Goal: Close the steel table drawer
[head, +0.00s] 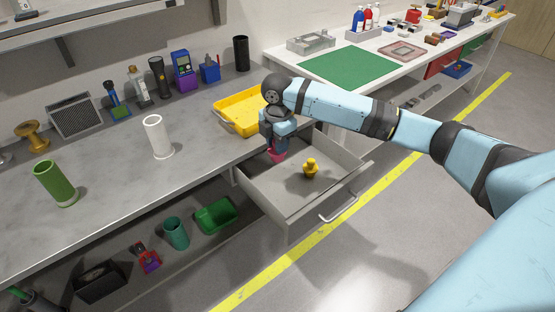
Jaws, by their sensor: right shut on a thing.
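The steel table drawer (283,197) is pulled out from under the grey steel table (110,185), with its bar handle (338,208) on the front panel. A yellow knob-shaped thing (311,169) stands on the drawer floor. My right gripper (278,151) points down at the drawer's inner end, beside the table edge. It is shut on a pink-red thing (277,156), mostly hidden by the gripper. I cannot tell whether this thing touches the drawer floor. My right arm crosses above the drawer from the right. My left gripper is not in view.
A yellow tray (235,118) sits on the table just behind my gripper. A white cylinder (158,137) and a green cup (56,184) stand further left. A green bin (215,215) is on the shelf below. The floor before the drawer is clear.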

